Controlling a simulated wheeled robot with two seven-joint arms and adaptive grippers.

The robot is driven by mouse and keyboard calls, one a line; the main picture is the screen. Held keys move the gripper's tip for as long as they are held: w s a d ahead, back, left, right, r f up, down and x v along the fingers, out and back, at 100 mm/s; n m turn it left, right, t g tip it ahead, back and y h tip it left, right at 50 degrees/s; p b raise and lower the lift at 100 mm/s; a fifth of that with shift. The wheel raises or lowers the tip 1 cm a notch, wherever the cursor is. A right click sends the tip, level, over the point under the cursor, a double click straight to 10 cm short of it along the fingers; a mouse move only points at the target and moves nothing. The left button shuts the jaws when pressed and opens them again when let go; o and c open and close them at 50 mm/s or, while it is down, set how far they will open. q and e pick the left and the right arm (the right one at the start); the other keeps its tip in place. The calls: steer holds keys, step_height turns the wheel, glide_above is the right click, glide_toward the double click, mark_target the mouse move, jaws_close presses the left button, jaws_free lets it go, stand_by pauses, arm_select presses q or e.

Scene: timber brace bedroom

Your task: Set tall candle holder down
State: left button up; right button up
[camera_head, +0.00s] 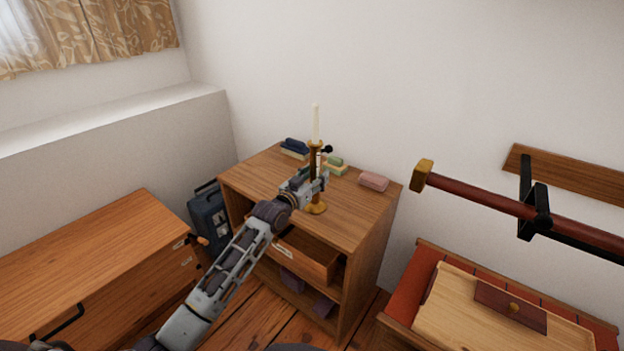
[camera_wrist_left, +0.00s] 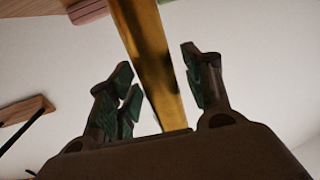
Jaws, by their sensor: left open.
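The tall candle holder (camera_head: 316,208) is brass with a dark shaft and bears a white candle (camera_head: 316,125). The gripper hides part of the shaft in the head view. My right gripper is not in view.
On the cabinet top lie a dark blue item (camera_head: 295,145), a green-and-tan block (camera_head: 336,166) and a pink block (camera_head: 373,181). A drawer (camera_head: 305,258) below is pulled out. A dark red bar (camera_head: 480,202) extends from the right. The cabinet's front right top is clear.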

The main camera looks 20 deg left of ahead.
arm_select(q)
steer(key=shift+s+r, duration=0.1)
steer(key=shift+s+a, duration=0.2)
steer(key=shift+s, duration=0.2)
steer(key=shift+p+v, duration=0.35)
steer(key=shift+v, duration=2.5)
steer(key=p, duration=0.1)
glide_toward(312, 178)
steer(key=shift+s, duration=0.15)
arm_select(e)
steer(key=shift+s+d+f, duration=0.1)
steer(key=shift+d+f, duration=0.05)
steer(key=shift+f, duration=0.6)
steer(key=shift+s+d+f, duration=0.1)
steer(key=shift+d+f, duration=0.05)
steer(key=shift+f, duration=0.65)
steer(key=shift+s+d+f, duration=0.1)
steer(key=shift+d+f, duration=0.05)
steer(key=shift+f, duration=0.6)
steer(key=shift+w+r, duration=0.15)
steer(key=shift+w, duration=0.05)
